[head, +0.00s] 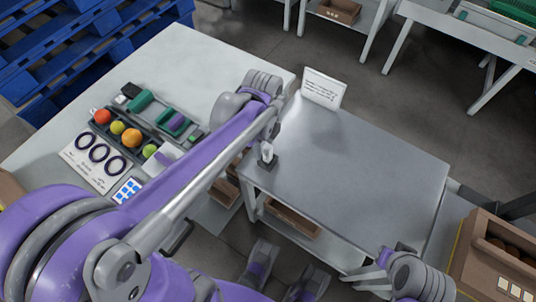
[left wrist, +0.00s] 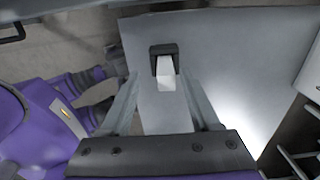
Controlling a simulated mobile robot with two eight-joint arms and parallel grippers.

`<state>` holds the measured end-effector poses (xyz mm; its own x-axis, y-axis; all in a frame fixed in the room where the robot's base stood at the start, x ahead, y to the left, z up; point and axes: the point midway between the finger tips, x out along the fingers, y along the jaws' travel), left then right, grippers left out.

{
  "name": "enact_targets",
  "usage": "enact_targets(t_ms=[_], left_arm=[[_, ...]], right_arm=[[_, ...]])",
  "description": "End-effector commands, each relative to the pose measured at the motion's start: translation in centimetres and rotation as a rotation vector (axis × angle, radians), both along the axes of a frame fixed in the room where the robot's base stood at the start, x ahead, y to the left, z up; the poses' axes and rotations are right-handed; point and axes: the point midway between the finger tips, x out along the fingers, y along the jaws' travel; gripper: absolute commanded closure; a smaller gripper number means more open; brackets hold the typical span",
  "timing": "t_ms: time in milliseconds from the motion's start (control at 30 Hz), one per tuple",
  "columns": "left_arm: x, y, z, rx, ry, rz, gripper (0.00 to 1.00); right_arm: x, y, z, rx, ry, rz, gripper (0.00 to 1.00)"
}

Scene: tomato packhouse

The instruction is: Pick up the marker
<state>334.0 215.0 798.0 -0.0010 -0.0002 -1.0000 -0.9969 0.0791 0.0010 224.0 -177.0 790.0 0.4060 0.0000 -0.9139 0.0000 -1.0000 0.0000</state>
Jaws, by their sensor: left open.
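A small upright white piece, which looks like the marker (head: 267,152), stands in a dark block-shaped holder (head: 268,164) at the near left corner of the grey table. In the left wrist view the white marker (left wrist: 166,78) rises from the black holder (left wrist: 164,50), with its white end toward me. My left gripper (left wrist: 160,103) is open, its two fingers spread to either side of the marker's line, with a gap on both sides. In the head view my left arm partly hides this gripper. My right gripper (head: 372,278) is low at the table's near right edge, its fingers unclear.
The grey table (head: 350,165) is otherwise mostly bare, with a white sign (head: 323,89) at its far left corner. A brown box (head: 490,250) stands at right.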

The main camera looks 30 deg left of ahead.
Motion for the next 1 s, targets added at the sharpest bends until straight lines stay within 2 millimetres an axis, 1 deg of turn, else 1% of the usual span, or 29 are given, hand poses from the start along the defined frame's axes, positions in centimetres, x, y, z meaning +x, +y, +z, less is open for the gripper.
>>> enact_targets(t_ms=[67, 233, 367, 467, 667, 700, 767, 800, 967, 1000], left_arm=[[0.1, -0.1, -0.7, 0.000, 0.000, 0.000, 0.38], [0.7, -0.8, -3.2, 0.000, 0.000, -0.002, 0.38], [0.7, -0.8, -4.8, 0.000, 0.000, 0.000, 0.38], [0.7, -0.8, -5.3, 0.000, -0.001, 0.000, 0.38], [0.7, -0.8, -5.2, 0.000, -0.001, 0.001, 0.38], [0.7, -0.8, -5.2, 0.000, -0.001, 0.001, 0.41], [0.7, -0.8, -5.2, 0.000, -0.001, 0.001, 0.52], [0.7, -0.8, -5.2, 0.000, -0.001, 0.001, 0.59], [0.7, -0.8, -5.2, 0.000, -0.001, 0.001, 0.88], [0.7, -0.8, -5.2, 0.000, -0.001, 0.001, 0.95]], right_arm=[[0.0, 0.0, -0.2, 0.000, 0.001, 0.000, 1.00], [0.0, 0.0, -1.2, 0.000, 0.004, 0.000, 1.00], [0.0, 0.0, -1.7, 0.000, 0.006, 0.000, 1.00], [0.0, 0.0, -1.8, 0.000, 0.006, 0.000, 1.00], [0.0, 0.0, -1.7, 0.000, 0.006, 0.000, 1.00], [0.0, 0.0, -1.7, 0.000, 0.006, 0.000, 1.00], [0.0, 0.0, -1.7, 0.000, 0.006, 0.000, 1.00], [0.0, 0.0, -1.7, 0.000, 0.006, 0.000, 1.00], [0.0, 0.0, -1.7, 0.000, 0.006, 0.000, 1.00], [0.0, 0.0, -1.7, 0.000, 0.006, 0.000, 1.00]])
